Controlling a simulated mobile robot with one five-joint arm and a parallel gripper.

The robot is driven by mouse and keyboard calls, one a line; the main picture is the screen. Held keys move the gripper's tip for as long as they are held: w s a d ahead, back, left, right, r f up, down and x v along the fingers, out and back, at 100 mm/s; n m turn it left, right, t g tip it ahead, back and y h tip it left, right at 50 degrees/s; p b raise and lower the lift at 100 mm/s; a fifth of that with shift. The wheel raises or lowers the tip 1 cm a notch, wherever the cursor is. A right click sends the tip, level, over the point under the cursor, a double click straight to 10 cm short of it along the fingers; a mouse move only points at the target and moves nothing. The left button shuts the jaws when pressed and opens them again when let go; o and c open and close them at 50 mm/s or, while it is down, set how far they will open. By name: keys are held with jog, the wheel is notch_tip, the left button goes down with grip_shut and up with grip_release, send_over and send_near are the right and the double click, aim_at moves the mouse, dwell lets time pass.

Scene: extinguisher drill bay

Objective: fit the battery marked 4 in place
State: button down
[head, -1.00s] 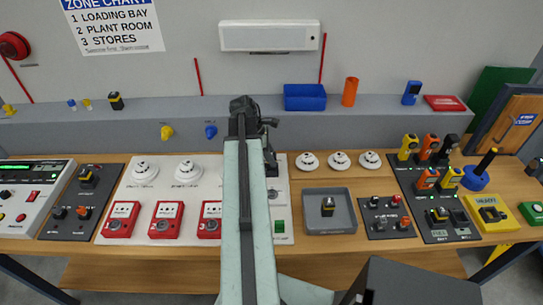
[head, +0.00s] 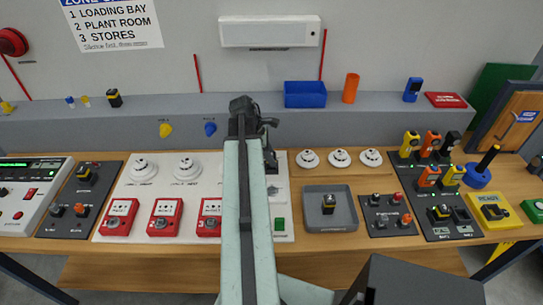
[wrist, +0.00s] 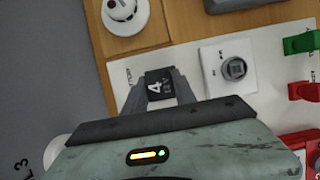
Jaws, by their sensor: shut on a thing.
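The battery marked 4 (wrist: 159,84) is a dark block with a white 4 on its face. In the wrist view it sits between the two grey fingers of my gripper (wrist: 161,93), which is shut on it. It is over the white panel (wrist: 205,50); whether it touches the panel cannot be told. A square white unit with a round grey centre (wrist: 235,68) lies just right of the battery. In the head view my gripper (head: 270,160) is at the panel's right part, largely behind my arm, and the battery cannot be made out.
A grey tray (head: 311,226) with a black and yellow block (head: 328,204) stands to the right. Round white detectors (head: 339,158) are behind it. Red call points (head: 165,216) and a green switch (head: 279,224) are nearby. A similar block (head: 114,98) stands on the shelf.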

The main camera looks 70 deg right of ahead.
jog(key=shift+f+b, duration=0.4)
jog(key=shift+f, duration=0.05)
jog(key=c, duration=0.6)
grip_release()
notch_tip(320, 180, up, 7)
jog(key=p, duration=0.7)
jog(key=shift+s+r, duration=0.1)
dwell(0.5)
